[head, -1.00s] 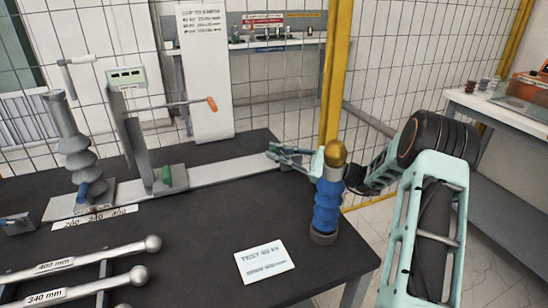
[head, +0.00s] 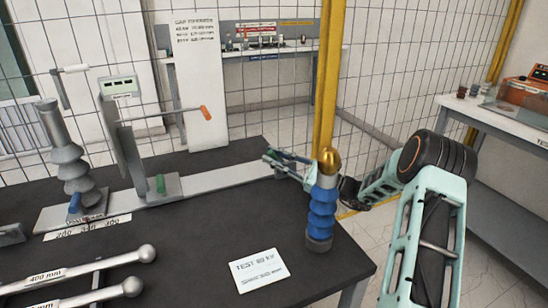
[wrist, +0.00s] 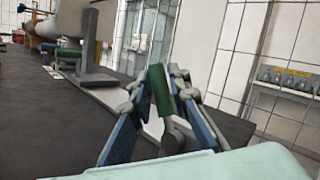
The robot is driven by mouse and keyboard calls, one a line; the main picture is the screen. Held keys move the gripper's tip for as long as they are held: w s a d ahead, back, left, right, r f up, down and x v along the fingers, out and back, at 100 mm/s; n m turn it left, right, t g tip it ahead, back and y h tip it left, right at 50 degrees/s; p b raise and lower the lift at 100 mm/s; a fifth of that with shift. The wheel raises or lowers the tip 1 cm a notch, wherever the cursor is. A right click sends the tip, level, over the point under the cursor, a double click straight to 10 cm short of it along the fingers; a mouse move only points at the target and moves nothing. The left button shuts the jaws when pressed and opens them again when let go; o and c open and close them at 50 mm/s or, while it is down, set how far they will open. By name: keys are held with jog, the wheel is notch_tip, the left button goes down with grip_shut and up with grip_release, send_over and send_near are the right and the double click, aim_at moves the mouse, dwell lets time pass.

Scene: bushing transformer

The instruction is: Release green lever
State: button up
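My gripper (head: 267,160) is over the right end of the rail, well apart from the carriage, fingers pointing left. In the wrist view my gripper (wrist: 165,80) has a green piece between its blue fingers, above a grey rounded part.
A blue ribbed post with a gold top (head: 322,205) stands close beside my gripper. A grey ribbed insulator (head: 70,165) is at the rail's left end. An orange-tipped rod (head: 206,113) juts from the carriage. Ball-ended bars (head: 132,286) and a card (head: 259,270) lie in front.

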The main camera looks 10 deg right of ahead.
jog(key=shift+o, duration=1.2)
jog(key=v, duration=1.2)
jog(key=shift+f, duration=0.1)
